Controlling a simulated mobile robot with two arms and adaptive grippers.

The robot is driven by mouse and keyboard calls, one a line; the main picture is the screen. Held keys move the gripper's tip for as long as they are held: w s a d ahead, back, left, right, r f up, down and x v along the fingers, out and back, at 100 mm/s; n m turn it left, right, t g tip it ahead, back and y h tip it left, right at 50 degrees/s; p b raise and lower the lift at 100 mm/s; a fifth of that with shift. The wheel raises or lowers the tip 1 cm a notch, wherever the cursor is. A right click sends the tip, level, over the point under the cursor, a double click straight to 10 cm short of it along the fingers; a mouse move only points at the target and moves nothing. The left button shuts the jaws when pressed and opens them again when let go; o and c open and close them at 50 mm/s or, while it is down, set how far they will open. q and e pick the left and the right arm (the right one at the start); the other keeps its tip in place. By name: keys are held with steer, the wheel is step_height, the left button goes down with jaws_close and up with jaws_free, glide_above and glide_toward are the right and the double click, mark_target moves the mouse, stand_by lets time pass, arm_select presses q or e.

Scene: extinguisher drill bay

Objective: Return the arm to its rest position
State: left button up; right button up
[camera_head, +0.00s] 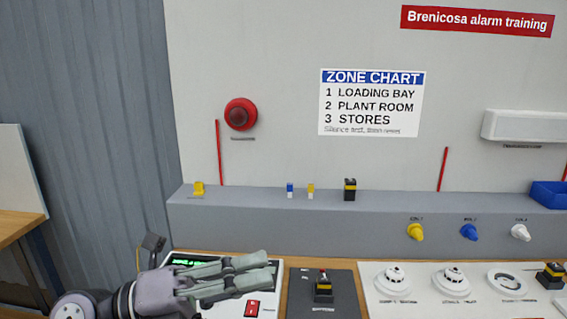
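My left gripper (268,268) reaches in from the lower left, pointing right, with its two grey fingers one above the other. No object shows in the fingers. They look close together, but the angle does not show clearly whether they are open or shut. The gripper is in front of a white panel with a green-lit display (190,263) and a red switch (252,309), and hides part of it. I cannot tell whether it touches the panel. My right gripper is not in view.
A dark plate with a yellow-black switch (323,290) lies right of the gripper. Further right, a white board holds round detectors (393,279). A grey ledge (260,215) with small blocks runs behind. A red alarm bell (241,114) and zone chart (371,102) are on the wall.

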arm_select(q)
steer(key=w+a+f+n+t+y, duration=0.1)
steer(key=w+a+n+t+y, duration=0.35)
steer(key=n+t, duration=0.6)
steer(key=w+a+n+t+y, duration=0.3)
steer(key=a+n+t+y, duration=0.3)
steer(key=n, duration=0.7)
steer(key=a+f+n+g+y, duration=0.1)
steer(key=a+f+n+y, duration=0.2)
steer(key=f, duration=0.3)
steer(key=s+a+f+n+g+y, duration=0.1)
steer(key=a+f+n+g+y, duration=0.15)
steer(key=f, duration=0.25)
steer(key=a+f+n+g+y, duration=0.1)
steer(key=a+f+n+y, duration=0.1)
steer(key=f+n+y, duration=0.3)
steer(key=s+d+f+n+g+h, duration=0.2)
steer(key=s+f+g, duration=1)
steer(key=s+f, duration=1)
step_height(320, 180, down, 31)
steer(key=s+g+b, duration=0.2)
steer(key=b, duration=0.3)
steer(key=s+a+f+g+b, duration=0.1)
steer(key=s+a+f+b, duration=0.2)
steer(key=s+f, duration=1.4)
step_height(320, 180, down, 4)
steer(key=shift+r+b, duration=0.15)
steer(key=shift+b, duration=0.2)
